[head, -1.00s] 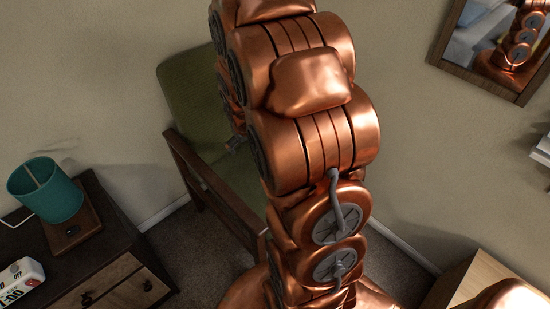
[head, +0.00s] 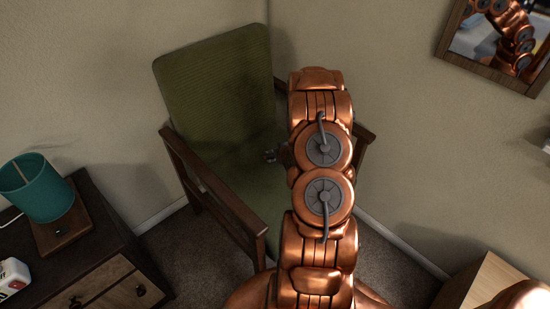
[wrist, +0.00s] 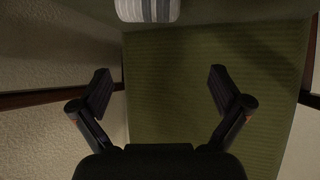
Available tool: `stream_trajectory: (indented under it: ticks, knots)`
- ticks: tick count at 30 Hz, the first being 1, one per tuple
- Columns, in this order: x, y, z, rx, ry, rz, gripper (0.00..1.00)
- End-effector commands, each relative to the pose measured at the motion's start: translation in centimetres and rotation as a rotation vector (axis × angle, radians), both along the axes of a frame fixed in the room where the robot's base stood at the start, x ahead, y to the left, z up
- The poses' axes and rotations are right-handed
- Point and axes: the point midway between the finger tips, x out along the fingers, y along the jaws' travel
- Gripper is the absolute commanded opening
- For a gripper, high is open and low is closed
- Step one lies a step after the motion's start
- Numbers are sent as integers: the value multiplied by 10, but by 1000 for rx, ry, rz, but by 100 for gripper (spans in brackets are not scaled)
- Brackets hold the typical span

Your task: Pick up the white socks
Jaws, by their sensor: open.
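A white and grey striped bundle (wrist: 148,9), which looks like the socks, shows at the top edge of the wrist view, partly cut off. It lies against the green upholstery of the chair (wrist: 165,60). My gripper (wrist: 160,88) is open and empty, its two dark fingers spread wide over the green fabric. The bundle is beyond the fingertips, a little left of the middle between them, and apart from them. In the head view, my arm stands in front of the green chair (head: 215,90) and hides part of the seat. I cannot see the bundle there.
The chair's wooden armrests (head: 215,190) flank the seat. A dark nightstand (head: 105,240) with a teal lamp (head: 38,188) and a white clock (head: 12,277) stands at left. A light wooden cabinet (head: 485,285) is at lower right. A framed mirror (head: 495,45) hangs on the wall.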

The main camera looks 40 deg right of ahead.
Motion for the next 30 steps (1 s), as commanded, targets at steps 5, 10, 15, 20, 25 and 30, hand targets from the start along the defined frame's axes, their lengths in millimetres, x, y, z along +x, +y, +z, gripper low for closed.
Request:
stream_trajectory:
  ticks: [5,10,15,20,25,30]
  knots:
    - [-10,-11,-32,5,-88,-25,100]
    - [-13,-16,-40,3,-133,-34,100]
    - [-8,-19,-45,4,-141,-35,100]
    - [2,-23,-52,4,-139,-36,100]
    - [8,-26,-56,4,-139,-36,100]
    - [14,-27,-61,4,-139,-35,100]
